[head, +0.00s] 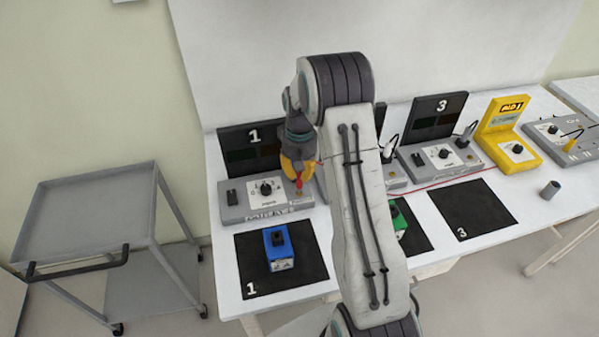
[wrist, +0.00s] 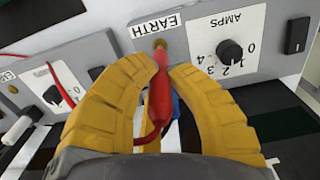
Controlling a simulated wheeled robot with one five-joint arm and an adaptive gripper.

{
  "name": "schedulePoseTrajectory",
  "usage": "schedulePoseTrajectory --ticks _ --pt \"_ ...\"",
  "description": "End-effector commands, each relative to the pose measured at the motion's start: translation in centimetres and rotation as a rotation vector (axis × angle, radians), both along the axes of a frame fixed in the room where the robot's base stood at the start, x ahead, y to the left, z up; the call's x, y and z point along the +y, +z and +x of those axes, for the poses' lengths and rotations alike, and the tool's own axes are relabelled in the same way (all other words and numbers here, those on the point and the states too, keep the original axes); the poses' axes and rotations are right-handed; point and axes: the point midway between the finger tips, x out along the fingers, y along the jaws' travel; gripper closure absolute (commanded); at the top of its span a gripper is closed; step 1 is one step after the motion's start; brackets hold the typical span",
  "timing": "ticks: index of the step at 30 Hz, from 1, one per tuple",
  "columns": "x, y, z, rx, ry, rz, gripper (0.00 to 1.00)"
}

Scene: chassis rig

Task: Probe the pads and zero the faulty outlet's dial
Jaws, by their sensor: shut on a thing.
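My gripper (head: 298,172) is over outlet 1 (head: 232,213), its yellow fingers shut on a red probe (wrist: 160,105). In the wrist view the probe's tip is at the brass EARTH pad (wrist: 160,43); firm contact cannot be told. Outlet 1's AMPS dial (wrist: 230,52) is right of the pad there, and shows in the head view (head: 265,188). Outlet 3 (head: 420,166) with its dial (head: 444,154) stands right of my arm. Outlet 2 is mostly hidden behind my arm. A yellow meter (head: 515,130) with a black knob stands further right.
A blue block (head: 279,248) sits on black mat 1 (head: 308,270). A green block (head: 397,217) is partly hidden by my arm. Mat 3 (head: 470,210) is empty. A red lead (head: 440,185) crosses the bench.

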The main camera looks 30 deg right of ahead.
Motion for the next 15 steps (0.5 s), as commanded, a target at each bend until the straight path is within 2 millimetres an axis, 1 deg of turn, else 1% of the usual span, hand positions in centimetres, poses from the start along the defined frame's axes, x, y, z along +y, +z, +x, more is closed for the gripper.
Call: schedulePoseTrajectory --ticks 5,15 --pt "0.0 0.6 -0.1 0.004 0.0 0.001 1.0" --pt "0.0 3.0 0.0 0.0 0.0 0.0 1.0"
